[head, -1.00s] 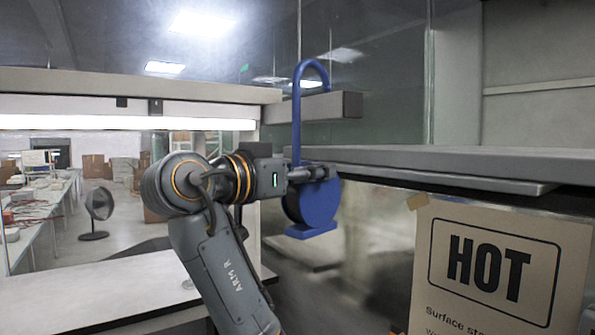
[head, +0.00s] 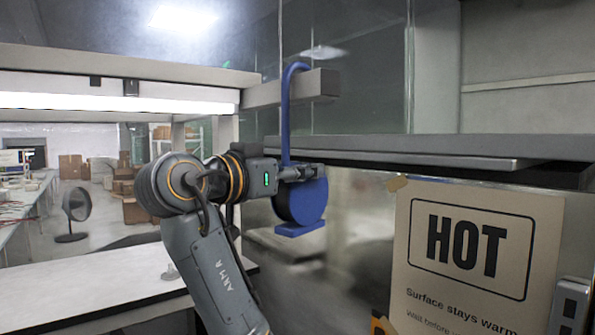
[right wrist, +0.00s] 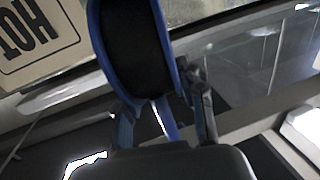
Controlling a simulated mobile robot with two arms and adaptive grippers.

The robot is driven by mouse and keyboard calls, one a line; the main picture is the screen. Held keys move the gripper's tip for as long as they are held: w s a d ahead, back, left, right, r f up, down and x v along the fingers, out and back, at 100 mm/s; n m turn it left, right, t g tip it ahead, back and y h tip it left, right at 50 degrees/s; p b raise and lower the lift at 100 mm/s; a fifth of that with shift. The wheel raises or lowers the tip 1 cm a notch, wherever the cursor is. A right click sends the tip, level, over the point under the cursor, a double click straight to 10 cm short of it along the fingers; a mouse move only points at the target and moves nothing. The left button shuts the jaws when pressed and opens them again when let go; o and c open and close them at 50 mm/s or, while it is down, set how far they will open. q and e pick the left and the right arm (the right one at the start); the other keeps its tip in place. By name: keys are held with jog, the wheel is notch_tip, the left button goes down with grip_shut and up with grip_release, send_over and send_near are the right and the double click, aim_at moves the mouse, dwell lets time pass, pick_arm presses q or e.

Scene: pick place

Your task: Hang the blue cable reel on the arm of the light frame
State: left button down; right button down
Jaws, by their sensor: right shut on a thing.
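The blue cable reel (head: 302,203) hangs upright below its tall blue hook in the head view. My right gripper (head: 300,172) is shut on it near the base of the hook. The hook's stem passes in front of the light frame's grey arm (head: 322,84). Its curved top is just above the arm, and its tip is hidden behind it. I cannot tell whether the hook bears on the arm. In the right wrist view the reel's blue rims and black drum (right wrist: 135,45) fill the space beyond my fingers (right wrist: 165,112). My left gripper is not in view.
The light frame carries a bright tube (head: 120,102). A grey shelf (head: 430,147) runs right of the reel, close behind it. A HOT sign (head: 475,285) stands at the lower right. A white worktop (head: 90,285) lies at the lower left.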

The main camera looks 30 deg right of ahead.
jog(key=shift+r, duration=0.1)
jog(key=c, duration=0.7)
grip_release()
jog(key=shift+a, duration=0.1)
jog(key=v, duration=1.2)
